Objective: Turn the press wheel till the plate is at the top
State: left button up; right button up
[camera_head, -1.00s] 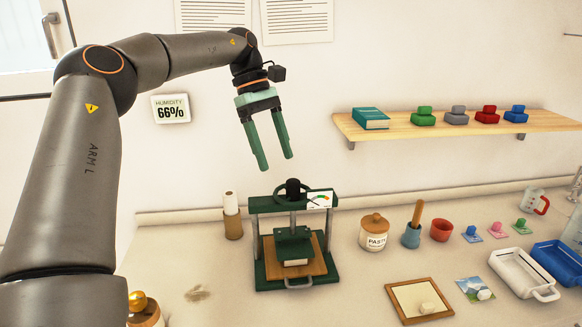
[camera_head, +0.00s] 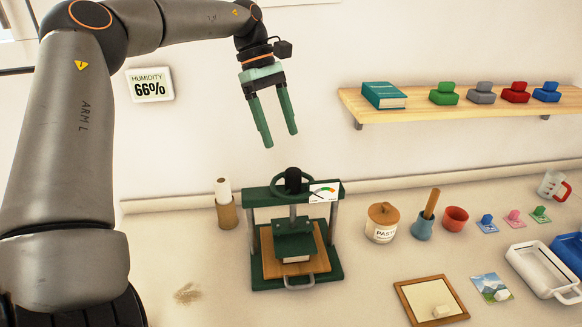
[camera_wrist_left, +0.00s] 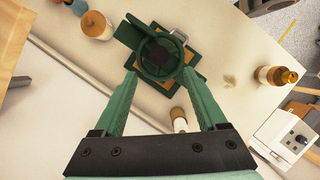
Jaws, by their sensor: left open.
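The press (camera_head: 339,262) is a dark green frame on the bench with steel posts. Its green press wheel (camera_head: 274,188) lies flat on top, around a black hub (camera_head: 293,181). The green plate (camera_head: 295,246) is low, close above a pale block on the wooden bed. My left gripper (camera_head: 281,140) is open and empty, pointing down above the wheel without touching it. In the left wrist view the wheel (camera_wrist_left: 143,62) shows beyond and between the open fingers (camera_wrist_left: 160,74). My right gripper is not in view.
A gauge card (camera_head: 325,191) stands at the press's right top corner. A brown holder with a white roll (camera_head: 226,208) is to its left, a paste jar (camera_head: 382,224) to its right. A wooden shelf (camera_head: 450,107) runs along the wall. Bench left of the press is mostly clear.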

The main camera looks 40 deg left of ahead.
aim_at(291, 169)
pick_arm(q)
jog(key=x, duration=0.9)
jog(key=shift+p, duration=0.4)
grip_shut()
